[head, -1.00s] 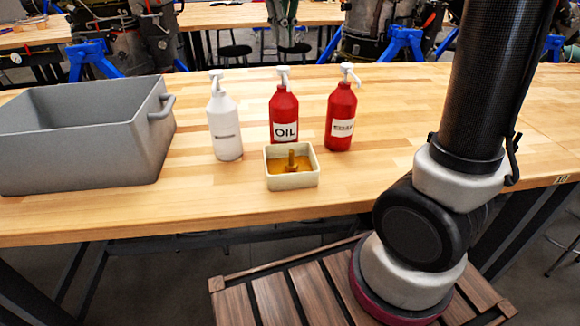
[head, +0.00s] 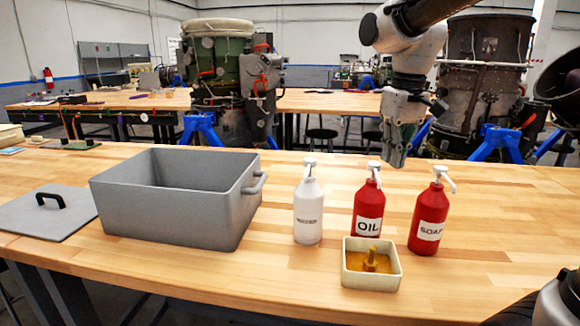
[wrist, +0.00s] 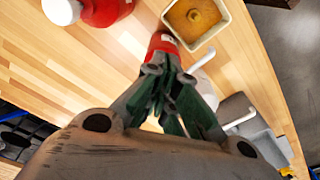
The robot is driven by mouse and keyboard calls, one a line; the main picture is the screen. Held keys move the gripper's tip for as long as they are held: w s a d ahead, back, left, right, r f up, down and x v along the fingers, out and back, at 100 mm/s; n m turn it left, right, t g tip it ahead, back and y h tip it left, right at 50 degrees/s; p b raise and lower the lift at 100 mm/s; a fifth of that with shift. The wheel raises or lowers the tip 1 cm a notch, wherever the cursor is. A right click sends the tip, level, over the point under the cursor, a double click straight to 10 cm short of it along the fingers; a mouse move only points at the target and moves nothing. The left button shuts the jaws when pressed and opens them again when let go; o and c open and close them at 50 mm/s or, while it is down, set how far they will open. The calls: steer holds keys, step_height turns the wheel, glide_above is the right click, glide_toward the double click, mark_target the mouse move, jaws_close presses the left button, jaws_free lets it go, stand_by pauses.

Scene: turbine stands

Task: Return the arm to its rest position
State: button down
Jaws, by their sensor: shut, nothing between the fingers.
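My gripper (head: 395,158) hangs pointing down above the far part of the table, behind and above the red bottles in the head view. In the wrist view my gripper (wrist: 172,112) has its fingers together with nothing between them. A red OIL bottle (head: 368,212) and a red SOAP bottle (head: 429,222) with white pumps stand upright on the table, apart from the gripper. A white pump bottle (head: 308,212) stands to their left. A small cream tray (head: 371,286) in front of them holds amber liquid and a peg-like part (head: 370,258).
A grey open bin (head: 172,212) stands left of the bottles, with its grey lid (head: 45,212) lying further left. The wooden table (head: 250,275) is clear in front of the bin and at the right. Turbine stands (head: 228,80) stand behind.

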steer(key=s+d+f+m+t, duration=0.1)
steer(key=s+d+f, duration=0.1)
steer(key=s+d, duration=0.4)
steer(key=s+d+f+m+t, duration=0.2)
steer(key=s+d, duration=0.4)
steer(key=s, duration=0.5)
steer(key=shift+s+m, duration=0.25)
steer(key=shift+m, duration=0.05)
